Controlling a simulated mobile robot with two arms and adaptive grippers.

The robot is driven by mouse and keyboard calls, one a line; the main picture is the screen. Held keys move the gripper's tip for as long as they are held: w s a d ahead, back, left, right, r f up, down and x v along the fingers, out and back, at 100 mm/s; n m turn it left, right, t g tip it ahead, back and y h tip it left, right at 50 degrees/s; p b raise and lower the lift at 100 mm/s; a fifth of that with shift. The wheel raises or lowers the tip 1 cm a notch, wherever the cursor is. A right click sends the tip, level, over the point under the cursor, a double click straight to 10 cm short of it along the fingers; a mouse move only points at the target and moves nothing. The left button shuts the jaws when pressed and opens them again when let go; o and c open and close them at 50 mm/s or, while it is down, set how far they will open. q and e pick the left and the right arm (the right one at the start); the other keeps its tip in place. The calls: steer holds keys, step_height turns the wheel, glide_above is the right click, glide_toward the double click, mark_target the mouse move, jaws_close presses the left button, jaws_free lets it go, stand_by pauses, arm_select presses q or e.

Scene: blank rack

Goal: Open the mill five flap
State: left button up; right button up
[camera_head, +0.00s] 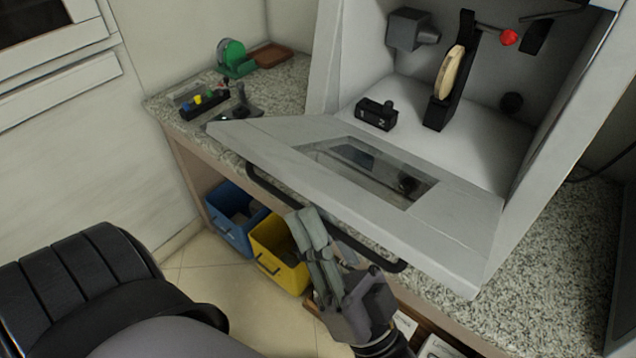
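The mill's flap (270,137) is a pale grey panel with a dark-framed window. It is tilted down and outward from the front of the grey mill housing (345,55), so the inside shows. A black bar handle (375,260) runs along the flap's outer edge. My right gripper (306,213) is at the middle of this handle, with its long grey fingers overlapping the bar in the picture. The fingers lie close together. Whether they grip the bar or only touch it cannot be told. My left gripper is not in view.
Inside the mill are a black block (375,113) and a tan disc (449,72) on a dark stand. The speckled counter (560,275) holds a green tape dispenser (235,58) at the back left. Blue (232,236) and yellow bins (279,268) stand below the counter.

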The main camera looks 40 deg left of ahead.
steer(key=v, duration=1.2)
steer(key=shift+r, duration=0.1)
